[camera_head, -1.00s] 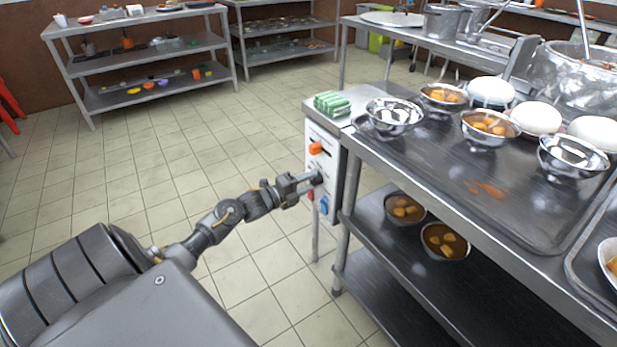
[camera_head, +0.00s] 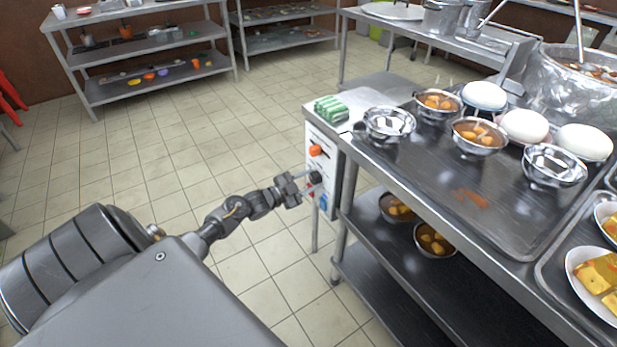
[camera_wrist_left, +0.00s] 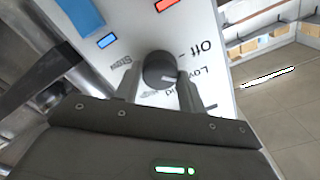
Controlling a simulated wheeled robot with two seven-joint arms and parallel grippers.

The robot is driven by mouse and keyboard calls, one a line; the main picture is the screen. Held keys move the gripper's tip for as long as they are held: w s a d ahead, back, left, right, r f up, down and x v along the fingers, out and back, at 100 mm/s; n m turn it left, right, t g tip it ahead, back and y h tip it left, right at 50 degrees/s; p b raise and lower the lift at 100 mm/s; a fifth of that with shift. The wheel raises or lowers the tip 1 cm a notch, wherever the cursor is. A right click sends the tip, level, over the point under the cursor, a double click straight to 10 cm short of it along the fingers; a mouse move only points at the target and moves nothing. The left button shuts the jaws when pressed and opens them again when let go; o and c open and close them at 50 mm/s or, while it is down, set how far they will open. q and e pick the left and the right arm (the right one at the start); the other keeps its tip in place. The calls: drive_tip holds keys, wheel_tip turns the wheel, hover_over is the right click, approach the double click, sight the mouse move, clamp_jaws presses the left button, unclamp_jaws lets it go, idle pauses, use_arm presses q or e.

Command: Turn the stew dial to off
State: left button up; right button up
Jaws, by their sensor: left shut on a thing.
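The stew dial (camera_wrist_left: 158,69) is a round black knob on a white panel (camera_wrist_left: 125,35), between my left fingers in the left wrist view. The printed words Stew, Off and Low show around it, and part of another word is hidden. A pale mark on the knob points toward the Low side rather than the Off word. My left gripper (camera_head: 311,182) is shut on the dial at the panel's front in the head view, where the fingers partly hide the knob. My right gripper is not in view.
Open tiled floor (camera_head: 150,170) lies to the left.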

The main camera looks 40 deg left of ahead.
use_arm(q)
drive_tip(key=n+p, duration=0.2)
drive_tip(key=n, duration=0.3)
drive_tip(key=shift+r, duration=0.1)
drive_tip(key=shift+n+p, duration=0.65)
drive_tip(key=shift+n, duration=1.05)
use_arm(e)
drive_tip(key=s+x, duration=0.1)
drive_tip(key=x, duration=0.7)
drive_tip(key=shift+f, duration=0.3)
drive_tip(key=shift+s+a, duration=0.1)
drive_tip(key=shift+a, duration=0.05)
use_arm(q)
drive_tip(key=o, duration=1)
drive_tip(key=shift+s+a, duration=0.1)
drive_tip(key=shift+s, duration=0.15)
drive_tip(key=p+v, duration=0.1)
drive_tip(key=v, duration=0.9)
drive_tip(key=shift+s, duration=0.15)
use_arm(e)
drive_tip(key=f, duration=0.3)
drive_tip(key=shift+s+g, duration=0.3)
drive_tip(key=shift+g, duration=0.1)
